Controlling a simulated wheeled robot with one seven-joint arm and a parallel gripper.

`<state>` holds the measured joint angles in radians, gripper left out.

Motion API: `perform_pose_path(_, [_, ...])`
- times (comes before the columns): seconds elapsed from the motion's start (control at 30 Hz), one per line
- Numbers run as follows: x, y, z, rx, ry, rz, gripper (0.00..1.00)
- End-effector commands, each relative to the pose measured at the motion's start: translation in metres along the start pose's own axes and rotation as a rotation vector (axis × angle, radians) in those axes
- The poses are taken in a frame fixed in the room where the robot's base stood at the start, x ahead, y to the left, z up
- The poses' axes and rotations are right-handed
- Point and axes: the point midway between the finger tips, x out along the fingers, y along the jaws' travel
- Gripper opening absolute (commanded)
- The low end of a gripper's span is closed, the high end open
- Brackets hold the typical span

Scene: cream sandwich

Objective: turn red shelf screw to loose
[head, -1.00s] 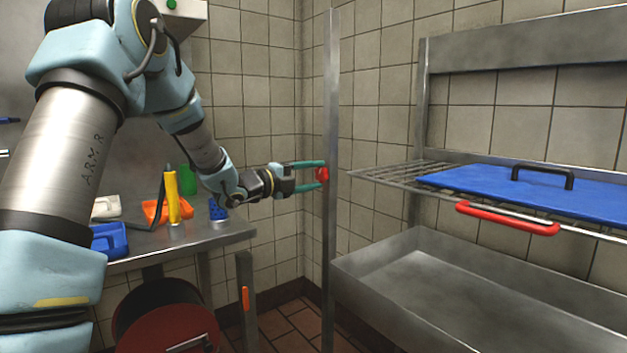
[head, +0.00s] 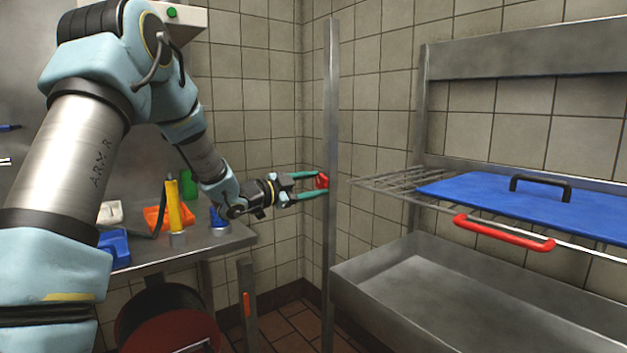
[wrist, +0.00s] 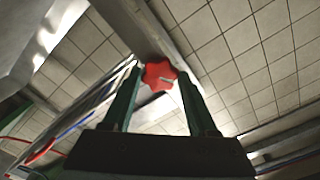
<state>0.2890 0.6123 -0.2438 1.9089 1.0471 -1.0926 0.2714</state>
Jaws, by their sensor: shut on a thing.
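The red shelf screw (head: 322,180) is a star-shaped knob at the upright metal post (head: 330,120) in the middle of the head view. My gripper (head: 317,184) reaches it from the left, with its two green fingers at the knob. In the wrist view the red knob (wrist: 155,77) sits between the fingertips of my gripper (wrist: 160,72), with a pale line on its face. The gripper is shut on the knob. The fingers hide part of its sides. The wire shelf (head: 385,181) lies to the right of the post.
A blue board (head: 480,190) with a black handle lies on the shelf, and a red handle (head: 500,232) is at its front. A metal basin (head: 415,275) stands below. A steel counter (head: 215,243) at left holds bottles and tubs. A red bin (head: 165,325) is underneath.

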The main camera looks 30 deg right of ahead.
Motion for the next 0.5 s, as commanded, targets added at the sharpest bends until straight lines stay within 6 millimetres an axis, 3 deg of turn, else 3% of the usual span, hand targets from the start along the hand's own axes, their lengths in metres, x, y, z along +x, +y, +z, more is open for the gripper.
perform_pose_path(0.5, [-0.0006, -0.0011, -0.001, -0.467, -0.002, 0.0, 0.03])
